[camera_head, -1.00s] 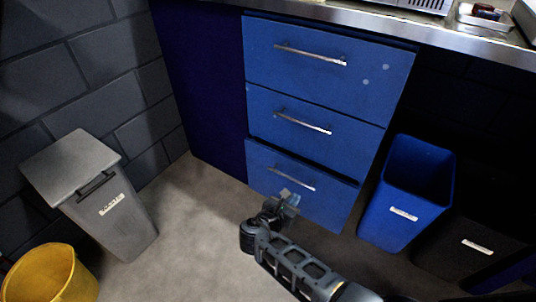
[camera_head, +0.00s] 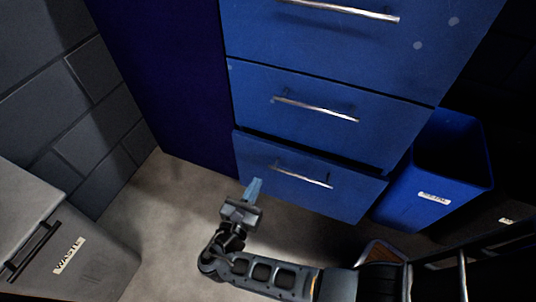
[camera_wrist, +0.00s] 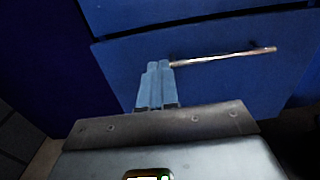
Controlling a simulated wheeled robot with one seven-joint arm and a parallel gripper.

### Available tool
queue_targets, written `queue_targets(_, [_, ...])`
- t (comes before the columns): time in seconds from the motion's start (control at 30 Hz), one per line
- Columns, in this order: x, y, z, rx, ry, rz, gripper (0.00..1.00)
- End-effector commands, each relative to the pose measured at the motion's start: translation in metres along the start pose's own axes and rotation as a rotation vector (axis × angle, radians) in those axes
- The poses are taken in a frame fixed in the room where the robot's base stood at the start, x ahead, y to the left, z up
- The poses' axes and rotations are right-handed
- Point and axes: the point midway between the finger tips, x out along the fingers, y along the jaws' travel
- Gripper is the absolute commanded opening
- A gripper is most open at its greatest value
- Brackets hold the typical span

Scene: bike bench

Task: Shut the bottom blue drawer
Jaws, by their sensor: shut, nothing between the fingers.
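The bottom blue drawer (camera_head: 345,203) is the lowest of three blue fronts. A dark gap shows along its top edge, and its front stands slightly out from the drawer above. Its silver bar handle (camera_head: 302,175) is fixed across the upper part of the front. In the wrist view the drawer front (camera_wrist: 215,88) and handle (camera_wrist: 225,57) fill the upper part. My gripper (camera_head: 255,186) is shut and empty, in front of the drawer's left part. In the wrist view the fingertips (camera_wrist: 158,65) appear beside the handle's left end; whether they touch the drawer is unclear.
The middle drawer (camera_head: 330,95) appears shut above. A blue bin (camera_head: 420,200) stands close to the drawer's right side. A grey waste bin (camera_head: 95,255) stands at the lower left. Grey floor (camera_head: 165,205) is free left of my gripper.

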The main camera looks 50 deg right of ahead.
Motion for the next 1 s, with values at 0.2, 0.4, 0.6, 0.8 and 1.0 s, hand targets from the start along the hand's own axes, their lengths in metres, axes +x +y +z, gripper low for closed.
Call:
queue_targets(0.2, [0.044,-0.001,-0.003,0.002,0.0,-0.004,0.0])
queue_targets(0.4, [0.081,-0.001,-0.003,0.001,0.0,-0.003,0.0])
queue_targets(0.6, [0.104,0.0,-0.002,0.001,0.002,-0.001,0.0])
queue_targets(0.8, [0.112,0.0,-0.001,0.0,0.002,0.0,0.0])
queue_targets(1.0, [0.112,0.0,0.0,0.0,0.002,0.001,0.0])
